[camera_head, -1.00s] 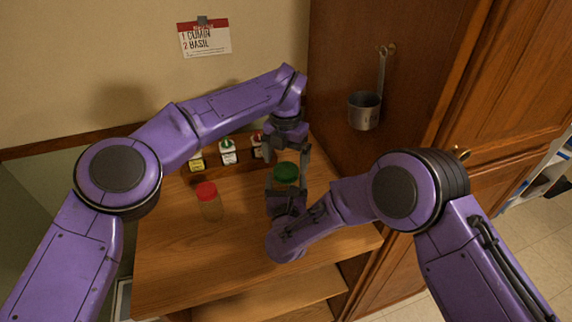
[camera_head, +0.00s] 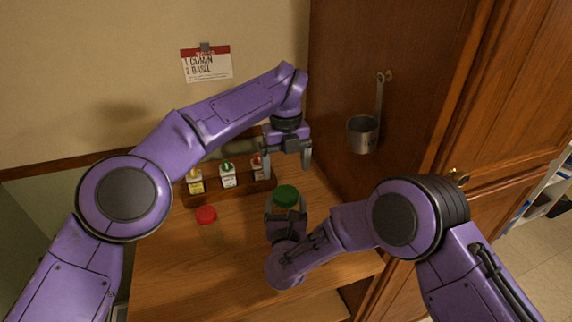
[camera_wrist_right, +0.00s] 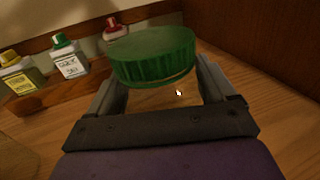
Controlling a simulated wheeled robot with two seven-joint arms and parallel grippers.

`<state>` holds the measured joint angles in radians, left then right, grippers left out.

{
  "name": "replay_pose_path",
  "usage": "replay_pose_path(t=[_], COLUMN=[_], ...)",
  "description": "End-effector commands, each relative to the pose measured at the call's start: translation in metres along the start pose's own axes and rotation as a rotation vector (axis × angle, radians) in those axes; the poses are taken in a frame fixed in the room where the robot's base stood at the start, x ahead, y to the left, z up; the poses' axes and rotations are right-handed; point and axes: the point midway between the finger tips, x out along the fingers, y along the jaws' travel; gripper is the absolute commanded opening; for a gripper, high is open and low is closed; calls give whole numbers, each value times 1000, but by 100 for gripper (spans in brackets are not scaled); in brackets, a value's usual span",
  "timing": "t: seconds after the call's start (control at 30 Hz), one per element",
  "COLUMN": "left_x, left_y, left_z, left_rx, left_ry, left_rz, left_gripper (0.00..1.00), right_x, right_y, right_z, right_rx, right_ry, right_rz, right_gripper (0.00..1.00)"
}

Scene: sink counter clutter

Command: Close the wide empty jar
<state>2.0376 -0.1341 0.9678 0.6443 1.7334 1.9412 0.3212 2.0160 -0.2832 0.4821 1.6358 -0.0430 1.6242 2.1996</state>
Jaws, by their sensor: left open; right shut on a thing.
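A ribbed green lid (camera_head: 286,194) sits between the fingers of my right gripper (camera_head: 286,206), over the wood counter. In the right wrist view the green lid (camera_wrist_right: 152,56) looks about level, with a thin pale rim under it. The clear jar below it barely shows, and I cannot tell how tightly the lid sits. My right gripper is shut on this jar. My left gripper (camera_head: 287,174) is open and empty, above and behind the lid, apart from it. A second clear jar with a red lid (camera_head: 206,215) stands to the left.
Small spice bottles with yellow (camera_head: 194,181), green (camera_head: 228,174) and red (camera_head: 257,166) caps stand in a wooden rack at the back. A metal ladle (camera_head: 363,134) hangs on the cabinet side at right. A note (camera_head: 207,66) is on the wall. The front counter is clear.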

Motion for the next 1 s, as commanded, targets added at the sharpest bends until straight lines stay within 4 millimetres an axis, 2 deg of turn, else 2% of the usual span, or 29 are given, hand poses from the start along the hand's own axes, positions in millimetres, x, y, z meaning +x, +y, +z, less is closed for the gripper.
replay_pose_path(t=[0.37, 0.73, 1.0], left_x=[7, 65, 81], left_y=[0, 0, 0], left_z=[0, 0, 0], left_rx=[-3, -2, -2], left_ry=[2, 2, 0], left_rz=[2, 2, 0], left_gripper=[91, 91, 91], right_x=[0, 0, 0], right_y=[0, 0, 0], right_z=[-1, -1, -1], right_rx=[-1, 0, -1], right_ry=[2, 1, 1], right_rz=[1, 1, 1], right_gripper=[0, 0, 0])
